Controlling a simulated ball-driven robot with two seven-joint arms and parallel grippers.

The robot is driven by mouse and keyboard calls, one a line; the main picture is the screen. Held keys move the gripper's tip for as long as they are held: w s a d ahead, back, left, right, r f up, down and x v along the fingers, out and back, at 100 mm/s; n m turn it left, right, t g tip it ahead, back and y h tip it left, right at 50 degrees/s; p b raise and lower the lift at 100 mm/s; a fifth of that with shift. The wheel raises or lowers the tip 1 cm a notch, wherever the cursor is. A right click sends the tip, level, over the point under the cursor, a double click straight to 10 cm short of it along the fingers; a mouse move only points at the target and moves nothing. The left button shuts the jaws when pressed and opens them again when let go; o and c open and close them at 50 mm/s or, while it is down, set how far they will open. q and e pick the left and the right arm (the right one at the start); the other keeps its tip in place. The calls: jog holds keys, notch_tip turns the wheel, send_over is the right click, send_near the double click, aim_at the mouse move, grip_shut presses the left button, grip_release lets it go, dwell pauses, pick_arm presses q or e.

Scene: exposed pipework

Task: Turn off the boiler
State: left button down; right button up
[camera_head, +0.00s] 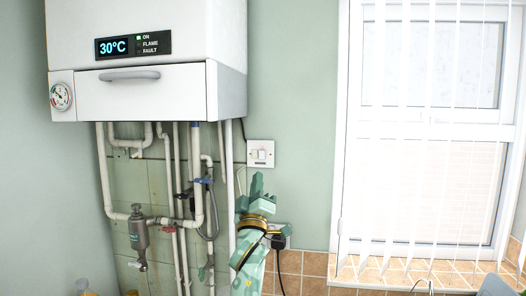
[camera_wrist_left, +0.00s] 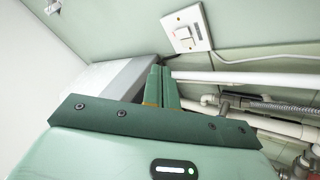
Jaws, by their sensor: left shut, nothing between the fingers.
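The white boiler (camera_head: 150,90) hangs on the wall at the upper left in the head view. Its display (camera_head: 133,46) reads 30°C and the light by ON is green. A white wall switch plate (camera_head: 261,153) is right of and below the boiler. It also shows in the left wrist view (camera_wrist_left: 187,30), with a small red mark on it. My left gripper (camera_head: 257,184) is shut and empty, pointing up just below the switch plate, apart from it in the picture. Its green fingers show in the left wrist view (camera_wrist_left: 161,82). My right gripper is not in view.
White pipes (camera_head: 197,180) with valves and a grey filter (camera_head: 138,228) run below the boiler, left of my left arm. A socket with a black plug (camera_head: 279,240) is behind my left wrist. A window with blinds (camera_head: 425,130) is at the right. Bare wall lies between.

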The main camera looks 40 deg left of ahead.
aim_at(260, 158)
pick_arm(q)
jog(key=r+n+y, duration=0.1)
jog(key=a+r+n, duration=0.1)
jog(key=r, duration=0.1)
jog(key=shift+s+r+y, duration=0.15)
jog(key=shift+r+y, duration=0.1)
jog(key=shift+y, duration=0.15)
jog(key=shift+w+a+r+b, duration=0.2)
jog(key=shift+w+a+b, duration=0.55)
jog(key=shift+w+b, duration=0.4)
jog(key=shift+w+a+r+b, duration=0.15)
jog(key=shift+w+a+b, duration=0.65)
jog(key=shift+w, duration=0.6)
jog(key=shift+w+a+r+b, duration=0.2)
jog(key=shift+w+a+b, duration=0.45)
jog(key=shift+w+b, duration=0.55)
jog(key=shift+w, duration=0.1)
jog(key=shift+w, duration=0.1)
